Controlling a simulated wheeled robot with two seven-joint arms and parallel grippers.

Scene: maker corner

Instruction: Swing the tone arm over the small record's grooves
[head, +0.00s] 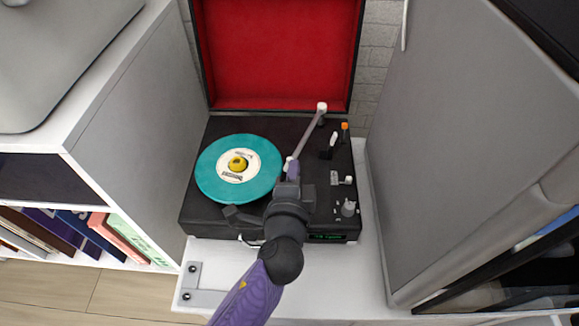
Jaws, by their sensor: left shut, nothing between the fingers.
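The small teal record (207,180) lies on the left part of the black record player (218,129). It has a white label and a yellow centre piece (237,163). The tone arm (309,133) runs from its white pivot at the back right down toward the front left. Its head end shows just beside the record's right edge, partly hidden by my gripper. My left gripper (293,172) is shut and empty, its tips close to the tone arm's head end. I cannot tell whether they touch. My right gripper is not in view.
The red-lined lid (278,50) stands open behind the deck. Small controls (348,208) sit on the deck's right side, and an orange-topped part (345,127) stands near the pivot. A grey cabinet side (130,130) on the left and a grey panel (460,140) on the right flank the white shelf (372,280).

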